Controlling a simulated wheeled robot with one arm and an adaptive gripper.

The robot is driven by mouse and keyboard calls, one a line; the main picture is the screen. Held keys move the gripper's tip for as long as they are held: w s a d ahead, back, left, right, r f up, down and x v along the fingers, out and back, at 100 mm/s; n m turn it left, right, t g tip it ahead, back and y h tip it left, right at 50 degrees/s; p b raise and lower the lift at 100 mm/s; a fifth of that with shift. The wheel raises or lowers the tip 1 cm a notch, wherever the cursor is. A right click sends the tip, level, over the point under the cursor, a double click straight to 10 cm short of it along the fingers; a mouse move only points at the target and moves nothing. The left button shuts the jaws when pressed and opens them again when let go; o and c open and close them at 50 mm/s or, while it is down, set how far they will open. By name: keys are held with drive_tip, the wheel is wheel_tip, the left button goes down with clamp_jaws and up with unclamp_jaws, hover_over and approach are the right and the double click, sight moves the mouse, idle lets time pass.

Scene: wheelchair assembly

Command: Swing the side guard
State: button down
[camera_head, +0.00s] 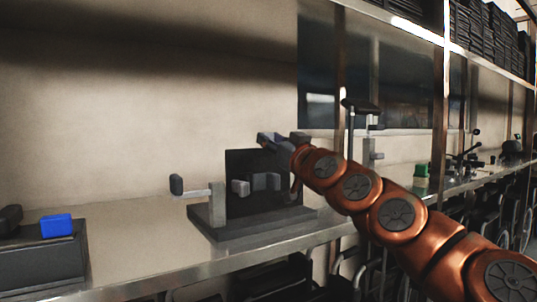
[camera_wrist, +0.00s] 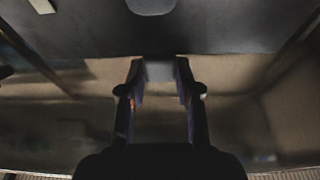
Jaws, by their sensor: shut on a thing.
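A dark upright panel (camera_head: 240,165), which looks like the side guard, stands on a dark base plate (camera_head: 225,226) on the bench. My gripper (camera_head: 283,145) is at the top right of the panel, reaching in from the right. In the wrist view my gripper (camera_wrist: 160,88) is shut on a small grey block (camera_wrist: 158,70) between its fingertips. The block sits at the edge of a broad dark surface (camera_wrist: 150,35), likely the panel. How the block joins the panel is hidden. The panel's right edge is partly hidden by my arm.
A grey bracket with a black-ended lever (camera_head: 177,185) stands left of the panel. A dark box with a blue block (camera_head: 56,226) is at the far left. A black-topped stand (camera_head: 359,106) rises behind my arm. The bench (camera_head: 140,240) between box and fixture is clear.

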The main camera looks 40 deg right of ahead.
sight(273, 173)
drive_tip(key=shift+s+f+b, duration=0.1)
drive_tip(key=shift+s+b, duration=0.2)
idle(0.4)
drive_tip(key=c, duration=0.8)
unclamp_jaws()
drive_tip(key=shift+s, duration=0.1)
wheel_tip(273, 173, up, 10)
drive_tip(key=shift+a, duration=0.1)
idle(0.4)
